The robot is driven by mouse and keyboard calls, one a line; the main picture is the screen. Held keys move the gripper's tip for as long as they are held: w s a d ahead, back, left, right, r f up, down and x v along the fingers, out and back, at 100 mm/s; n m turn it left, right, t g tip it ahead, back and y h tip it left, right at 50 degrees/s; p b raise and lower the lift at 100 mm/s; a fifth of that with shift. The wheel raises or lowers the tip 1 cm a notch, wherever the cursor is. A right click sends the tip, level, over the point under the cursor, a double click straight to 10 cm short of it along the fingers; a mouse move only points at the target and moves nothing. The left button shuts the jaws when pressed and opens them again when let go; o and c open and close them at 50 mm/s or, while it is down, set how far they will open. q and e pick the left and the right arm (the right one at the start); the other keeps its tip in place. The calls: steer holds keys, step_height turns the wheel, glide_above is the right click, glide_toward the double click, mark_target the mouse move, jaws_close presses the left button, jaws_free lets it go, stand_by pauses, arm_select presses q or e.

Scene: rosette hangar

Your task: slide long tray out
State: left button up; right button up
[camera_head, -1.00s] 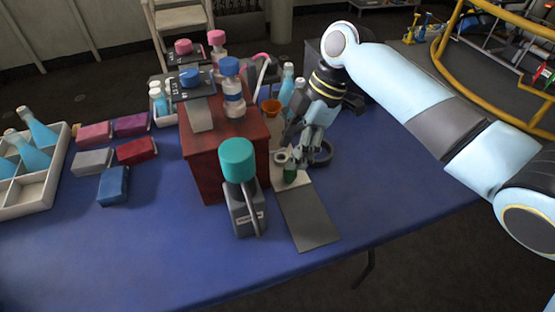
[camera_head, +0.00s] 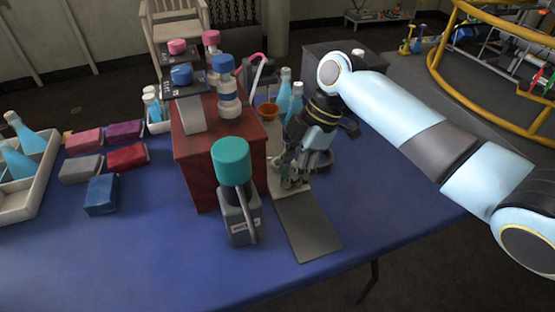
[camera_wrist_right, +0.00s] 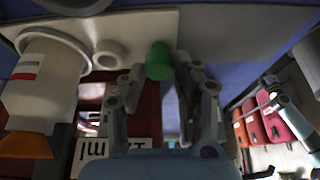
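The long tray (camera_head: 307,230) lies on the blue table along the right side of a red block, its near part a plain dark grey plate. A small green knob (camera_wrist_right: 159,61) stands on its pale part in the right wrist view; in the head view my fingers hide it. My right gripper (camera_head: 290,185) is down at the tray, fingers pointing to its surface. In the wrist view the right gripper (camera_wrist_right: 161,68) has one finger on each side of the knob, with narrow gaps that look clear. My left gripper is not in view.
A teal-capped grey bottle (camera_head: 238,215) stands close left of the tray, before the red block (camera_head: 190,155). An orange cone (camera_head: 268,110) and blue bottles (camera_head: 284,90) stand behind my gripper. The table right of the tray (camera_head: 390,205) is clear.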

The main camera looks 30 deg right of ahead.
steer(key=shift+c, duration=0.6)
steer(key=shift+s, duration=0.1)
steer(key=shift+s+p, duration=0.2)
steer(key=shift+p, duration=0.1)
steer(key=shift+s+a+p, duration=0.25)
steer(key=shift+s+p, duration=0.35)
steer(key=shift+s, duration=0.3)
steer(key=shift+s+a+p, duration=0.2)
steer(key=shift+s+p, duration=0.4)
steer(key=shift+s, duration=0.3)
steer(key=shift+s+a+p, duration=0.25)
steer(key=shift+s+p, duration=0.35)
steer(key=shift+s, duration=0.3)
steer(key=shift+s+a+p, duration=0.3)
steer(key=shift+s+p, duration=0.4)
steer(key=shift+s, duration=0.55)
steer(key=shift+s+a+p, duration=0.3)
steer(key=shift+s+p, duration=0.35)
steer(key=shift+s, duration=0.65)
steer(key=shift+s+a+p, duration=0.3)
steer(key=shift+s+p, duration=0.4)
steer(key=shift+s, duration=0.55)
steer(key=o, duration=0.8)
steer(key=shift+w, duration=0.1)
steer(key=shift+o, duration=0.2)
